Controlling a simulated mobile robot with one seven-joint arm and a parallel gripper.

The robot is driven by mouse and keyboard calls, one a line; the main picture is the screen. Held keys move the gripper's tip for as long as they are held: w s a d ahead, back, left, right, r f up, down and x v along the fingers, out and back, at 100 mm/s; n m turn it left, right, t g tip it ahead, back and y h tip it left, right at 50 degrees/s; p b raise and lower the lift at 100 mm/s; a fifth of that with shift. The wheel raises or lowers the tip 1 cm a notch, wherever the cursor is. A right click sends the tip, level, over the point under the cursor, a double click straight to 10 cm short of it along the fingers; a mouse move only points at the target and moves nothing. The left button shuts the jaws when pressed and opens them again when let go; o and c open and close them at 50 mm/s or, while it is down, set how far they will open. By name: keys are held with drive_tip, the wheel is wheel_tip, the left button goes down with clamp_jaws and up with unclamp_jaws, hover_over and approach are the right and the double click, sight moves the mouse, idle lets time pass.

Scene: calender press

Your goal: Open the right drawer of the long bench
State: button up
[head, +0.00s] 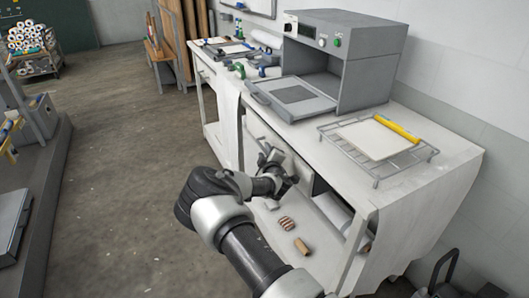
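The long white bench (440,172) runs along the wall from the back left to the front right. Its right drawer front (256,128) is under the top, below the grey press, and is partly hidden by my arm.
A grey press (340,62) and a wire rack (378,150) with a yellow roller (392,130) stand on the bench. The lower shelf (322,240) holds a roll and small blocks. Open floor (125,150) lies left of the bench.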

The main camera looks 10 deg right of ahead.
drive_tip(key=shift+x, duration=1.05)
clamp_jaws()
